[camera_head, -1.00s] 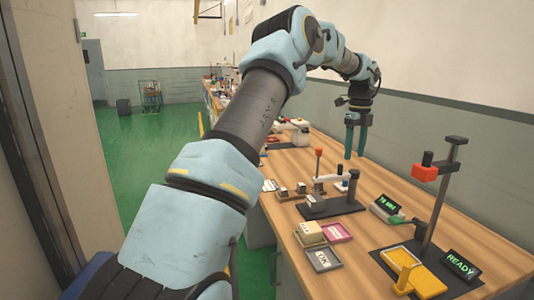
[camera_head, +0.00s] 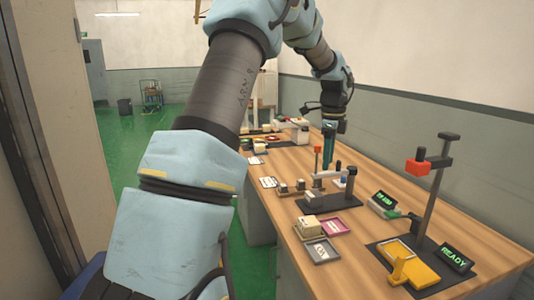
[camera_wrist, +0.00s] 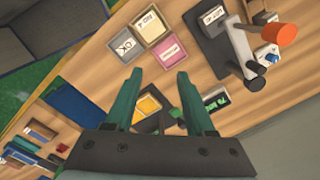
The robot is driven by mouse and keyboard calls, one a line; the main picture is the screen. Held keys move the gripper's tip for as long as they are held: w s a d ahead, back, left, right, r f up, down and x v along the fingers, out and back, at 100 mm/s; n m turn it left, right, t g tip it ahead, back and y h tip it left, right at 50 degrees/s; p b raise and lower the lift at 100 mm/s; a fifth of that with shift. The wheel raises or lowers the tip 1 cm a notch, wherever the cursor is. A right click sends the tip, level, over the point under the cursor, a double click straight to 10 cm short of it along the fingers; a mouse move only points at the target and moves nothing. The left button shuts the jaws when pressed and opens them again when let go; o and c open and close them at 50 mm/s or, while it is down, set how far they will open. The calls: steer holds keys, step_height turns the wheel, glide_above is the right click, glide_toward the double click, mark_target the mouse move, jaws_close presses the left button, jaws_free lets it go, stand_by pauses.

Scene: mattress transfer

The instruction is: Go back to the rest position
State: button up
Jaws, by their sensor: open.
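My gripper (camera_head: 328,148) hangs above the back part of the wooden bench, pointing down, with its two teal fingers seen nearly edge-on in the head view. In the wrist view, my gripper (camera_wrist: 158,92) has its fingers spread apart with nothing held between them. The bench top and a yellow fixture (camera_wrist: 148,105) show below and beyond the fingers.
The wooden bench (camera_head: 440,215) bears a black-based press with a red-tipped lever (camera_head: 317,150), a grey tray (camera_head: 322,251), a magenta tray (camera_head: 334,226), a yellow fixture (camera_head: 410,265), a stand with a red head (camera_head: 417,167) and a READY display (camera_head: 455,258). Green floor lies left.

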steer(key=s+a+f+n, duration=0.3)
steer(key=s+a+n, duration=0.8)
steer(key=a, duration=0.1)
steer(key=s+a+f+n+t, duration=0.1)
steer(key=s+a+f+n, duration=0.2)
steer(key=s+a+n, duration=0.8)
steer(key=shift+a, duration=0.85)
